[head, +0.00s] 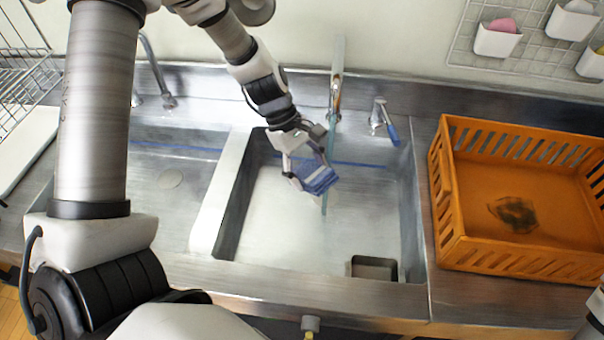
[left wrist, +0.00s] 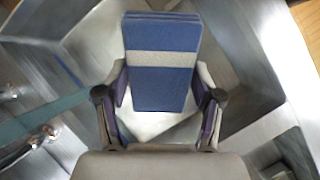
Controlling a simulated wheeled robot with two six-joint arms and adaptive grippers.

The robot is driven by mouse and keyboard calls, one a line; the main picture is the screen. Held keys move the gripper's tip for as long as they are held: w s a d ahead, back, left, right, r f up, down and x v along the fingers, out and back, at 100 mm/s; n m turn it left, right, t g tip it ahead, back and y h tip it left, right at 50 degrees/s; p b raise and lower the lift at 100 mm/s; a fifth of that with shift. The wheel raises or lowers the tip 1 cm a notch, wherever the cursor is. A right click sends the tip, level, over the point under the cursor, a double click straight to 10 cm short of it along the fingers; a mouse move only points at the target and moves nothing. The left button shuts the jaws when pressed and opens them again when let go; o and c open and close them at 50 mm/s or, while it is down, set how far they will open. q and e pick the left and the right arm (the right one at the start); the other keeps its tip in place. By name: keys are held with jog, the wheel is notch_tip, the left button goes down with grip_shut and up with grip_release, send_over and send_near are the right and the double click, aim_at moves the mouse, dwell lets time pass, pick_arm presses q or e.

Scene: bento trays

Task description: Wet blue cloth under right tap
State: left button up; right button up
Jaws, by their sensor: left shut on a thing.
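The blue cloth (head: 318,180) is a folded block with a pale stripe, held over the right sink basin (head: 270,225). My left gripper (head: 309,172) is shut on it. In the left wrist view, the cloth (left wrist: 160,85) sits between the two fingers of the gripper (left wrist: 160,92). The right tap (head: 336,90) stands behind the basin, and a teal water stream (head: 325,203) runs down from it. The stream passes close beside the cloth's right side in the head view; whether they touch I cannot tell.
A blue-handled lever (head: 387,122) stands right of the tap. A left tap (head: 158,75) serves the left basin (head: 165,205), past a white divider (head: 215,205). An orange crate (head: 447,190) stands on the right counter.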

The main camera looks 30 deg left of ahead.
aim_at(312, 161)
pick_arm(q)
jog(key=shift+w+a+f+b, duration=0.15)
jog(key=shift+w+b, duration=0.1)
jog(key=shift+w, duration=0.25)
jog(key=shift+w+a+f+b, duration=0.1)
jog(key=shift+w+f+b, duration=0.1)
jog(key=shift+w, duration=0.25)
jog(key=w+a, duration=0.1)
jog(key=w, duration=0.5)
jog(key=shift+a+f, duration=0.15)
jog(key=shift+f, duration=0.25)
jog(key=shift+w, duration=0.1)
jog(key=shift+s+d+p, duration=0.25)
jog(key=shift+s, duration=0.9)
jog(key=shift+s+d+p, duration=0.2)
jog(key=shift+s, duration=0.95)
jog(key=shift+s+d+p, duration=0.2)
jog(key=shift+s, duration=0.65)
jog(key=shift+s+d+p, duration=0.15)
jog(key=shift+s, duration=0.65)
